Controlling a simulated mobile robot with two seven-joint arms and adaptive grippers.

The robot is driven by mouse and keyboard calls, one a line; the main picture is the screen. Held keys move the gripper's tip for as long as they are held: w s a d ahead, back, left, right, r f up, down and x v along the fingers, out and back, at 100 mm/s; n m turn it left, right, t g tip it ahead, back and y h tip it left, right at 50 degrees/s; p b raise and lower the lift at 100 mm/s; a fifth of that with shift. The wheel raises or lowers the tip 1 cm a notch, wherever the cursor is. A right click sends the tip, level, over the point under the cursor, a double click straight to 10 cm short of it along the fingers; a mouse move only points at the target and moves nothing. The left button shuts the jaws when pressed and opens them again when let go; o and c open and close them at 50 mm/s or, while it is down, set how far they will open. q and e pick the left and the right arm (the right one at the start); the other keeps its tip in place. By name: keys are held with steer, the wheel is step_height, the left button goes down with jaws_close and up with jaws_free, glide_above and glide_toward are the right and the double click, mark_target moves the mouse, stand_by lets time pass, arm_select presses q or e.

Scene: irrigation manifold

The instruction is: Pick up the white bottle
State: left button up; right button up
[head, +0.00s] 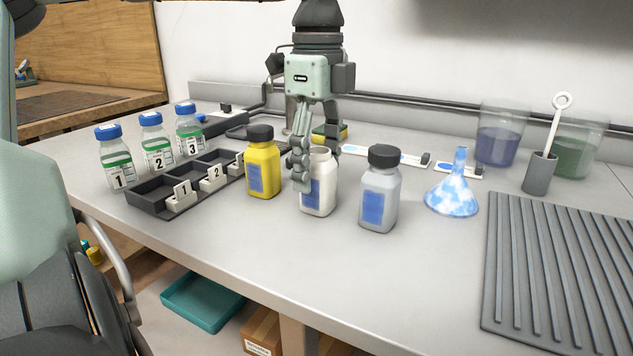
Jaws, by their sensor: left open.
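The white bottle (322,196) stands upright on the bench between a yellow bottle and a grey bottle. It has a blue label and an uncapped neck. My left gripper (317,160) points down over it with its fingers apart. One finger overlaps the bottle's left side in the head view and hides part of it and its label. The other finger is at the neck's right, partly behind it. I cannot tell whether either finger touches the bottle. My right gripper is not in view.
The yellow bottle (263,170) with a black cap stands close on the left, the grey bottle (379,195) close on the right. A blue-white funnel (454,190), a ribbed grey mat (560,270) and a black compartment tray (150,194) lie farther out. The bench front is clear.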

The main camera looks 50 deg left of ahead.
mark_target(318, 189)
arm_select(q)
step_height(318, 189, down, 4)
steer(key=shift+f, duration=0.1)
steer(key=shift+c, duration=0.6)
steer(key=c, duration=1.1)
step_height(318, 189, up, 10)
steer(key=shift+c, duration=0.2)
